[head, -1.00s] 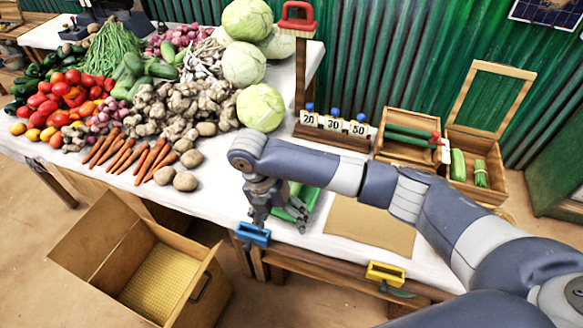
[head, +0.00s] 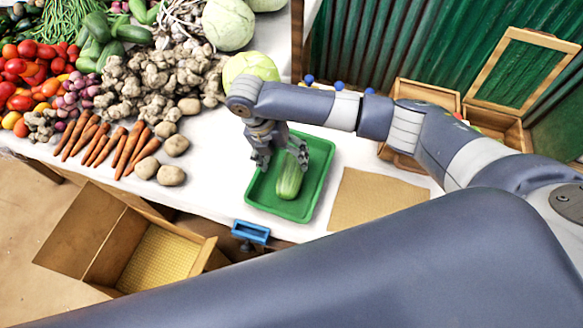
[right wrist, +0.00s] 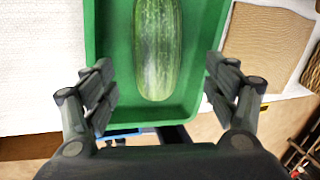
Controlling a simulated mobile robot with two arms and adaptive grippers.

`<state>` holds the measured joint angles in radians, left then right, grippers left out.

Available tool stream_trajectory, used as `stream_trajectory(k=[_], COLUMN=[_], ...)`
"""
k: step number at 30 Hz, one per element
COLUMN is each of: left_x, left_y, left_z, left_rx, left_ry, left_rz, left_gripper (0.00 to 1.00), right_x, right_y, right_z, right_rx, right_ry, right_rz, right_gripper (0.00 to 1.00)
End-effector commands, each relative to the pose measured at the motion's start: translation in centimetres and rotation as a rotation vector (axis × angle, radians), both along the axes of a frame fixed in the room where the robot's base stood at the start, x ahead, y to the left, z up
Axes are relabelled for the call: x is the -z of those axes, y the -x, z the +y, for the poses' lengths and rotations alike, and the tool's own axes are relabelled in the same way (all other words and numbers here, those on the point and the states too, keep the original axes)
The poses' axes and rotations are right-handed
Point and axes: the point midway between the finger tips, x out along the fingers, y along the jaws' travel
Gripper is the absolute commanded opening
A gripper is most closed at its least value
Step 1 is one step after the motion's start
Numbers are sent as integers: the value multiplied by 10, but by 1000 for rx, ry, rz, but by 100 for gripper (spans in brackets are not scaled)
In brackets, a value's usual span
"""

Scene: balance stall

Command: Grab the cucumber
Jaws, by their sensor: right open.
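A light green cucumber (head: 290,182) lies in a green tray (head: 262,204) on the white-covered table. Its far part is hidden under my right gripper (head: 279,157) in the head view. The right gripper is open and points down over the tray. In the right wrist view the cucumber (right wrist: 158,50) lies lengthwise in the middle, between the two spread fingers (right wrist: 160,68). The fingers show gaps to it on both sides, over the edges of the tray (right wrist: 110,40). My left gripper is not in view.
Carrots (head: 105,142), potatoes (head: 171,176) and a cabbage (head: 250,67) lie left of and behind the tray. A brown mat (head: 375,201) lies to its right. A blue clamp (head: 251,232) sits at the front edge.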

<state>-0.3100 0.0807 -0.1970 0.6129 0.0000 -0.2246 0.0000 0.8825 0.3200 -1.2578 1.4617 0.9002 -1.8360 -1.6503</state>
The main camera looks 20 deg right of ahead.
Motion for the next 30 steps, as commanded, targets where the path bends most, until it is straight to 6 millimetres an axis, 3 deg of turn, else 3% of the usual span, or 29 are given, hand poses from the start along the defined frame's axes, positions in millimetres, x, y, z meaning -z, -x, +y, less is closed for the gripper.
stream_trajectory(k=[2,5,15,23,26,30], left_x=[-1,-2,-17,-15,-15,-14], left_y=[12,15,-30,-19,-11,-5], left_z=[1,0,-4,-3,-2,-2], left_rx=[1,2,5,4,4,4], left_ry=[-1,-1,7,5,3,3], left_rz=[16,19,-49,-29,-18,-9], left_gripper=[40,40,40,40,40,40], right_x=[6,12,55,60,60,60], right_y=[1,2,9,9,9,9], right_z=[-2,-4,-13,-13,-13,-13], right_rx=[1,1,1,0,0,0], right_ry=[1,1,2,0,0,0], right_rz=[1,0,1,-1,-1,-1], right_gripper=[79,79,79,79,63,31])
